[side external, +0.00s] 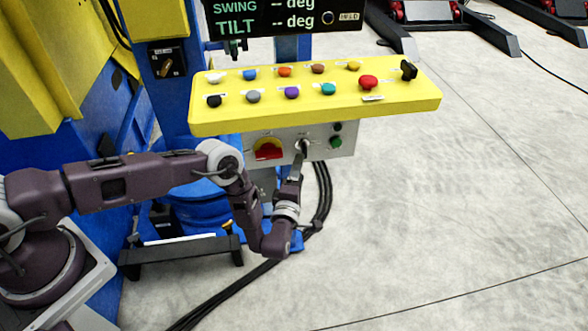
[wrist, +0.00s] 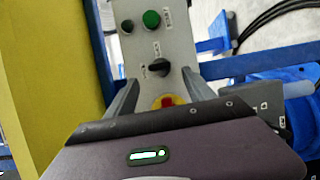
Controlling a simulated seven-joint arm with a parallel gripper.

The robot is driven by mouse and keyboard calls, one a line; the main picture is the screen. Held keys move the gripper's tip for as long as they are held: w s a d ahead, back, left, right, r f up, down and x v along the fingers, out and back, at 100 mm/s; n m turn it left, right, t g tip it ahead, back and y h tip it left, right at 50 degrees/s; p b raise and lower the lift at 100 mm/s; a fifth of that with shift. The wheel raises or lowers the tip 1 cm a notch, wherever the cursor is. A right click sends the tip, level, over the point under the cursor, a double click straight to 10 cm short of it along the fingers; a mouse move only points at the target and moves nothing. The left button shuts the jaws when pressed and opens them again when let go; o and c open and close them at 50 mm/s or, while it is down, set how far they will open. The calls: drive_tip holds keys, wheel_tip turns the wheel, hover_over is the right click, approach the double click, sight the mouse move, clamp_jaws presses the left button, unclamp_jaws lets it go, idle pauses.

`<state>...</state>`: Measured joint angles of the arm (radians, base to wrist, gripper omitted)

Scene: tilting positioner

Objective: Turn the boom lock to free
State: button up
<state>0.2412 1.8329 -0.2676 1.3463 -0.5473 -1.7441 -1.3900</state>
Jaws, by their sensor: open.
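A grey control panel (side external: 320,146) hangs under the yellow console. It carries a black rotary knob (wrist: 160,67) with small labels I cannot read. My gripper (side external: 301,155) is in front of this knob and partly hides it in the side view. In the wrist view my gripper (wrist: 160,78) is open, its two fingers apart on either side below the knob. Whether they touch it I cannot tell. Another small switch plate (side external: 168,62) with a brownish knob is on the blue column. No label reading boom lock is legible, so I cannot tell which knob it is.
A red and yellow switch (side external: 268,149) and a green button (side external: 336,143) flank the black knob. The yellow console (side external: 310,118) with several coloured knobs overhangs the panel. Black cables (side external: 322,200) run down behind my wrist. Open floor lies to the right.

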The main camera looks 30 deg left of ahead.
drive_tip(key=w+d+r+m+h, duration=0.2)
drive_tip(key=w+d+r+h, duration=0.25)
drive_tip(key=d+r, duration=0.2)
drive_tip(key=s+d+r+m+g+h, duration=0.3)
drive_tip(key=d+r+m+h, duration=0.1)
drive_tip(key=d+r, duration=0.45)
drive_tip(key=s+d+r+m+g+h, duration=0.2)
drive_tip(key=s+d+r+m+h, duration=0.15)
drive_tip(key=d+r, duration=0.45)
drive_tip(key=s+a+r+m+g+y, duration=0.25)
drive_tip(key=s+a+r+m, duration=0.75)
drive_tip(key=s+a+r, duration=0.6)
drive_tip(key=s+a+m+g+y, duration=0.1)
drive_tip(key=s+a, duration=0.3)
drive_tip(key=s, duration=0.3)
drive_tip(key=s+a+m+g, duration=0.1)
drive_tip(key=s+a, duration=0.3)
drive_tip(key=s, duration=0.4)
drive_tip(key=s+a+f+m+g+y, duration=0.1)
drive_tip(key=s+a, duration=0.3)
drive_tip(key=s, duration=0.3)
drive_tip(key=shift+s+a+y, duration=0.15)
drive_tip(key=shift+a+y, duration=0.05)
drive_tip(key=shift+y, duration=0.15)
drive_tip(key=shift+o, duration=0.5)
drive_tip(key=shift+g, duration=0.25)
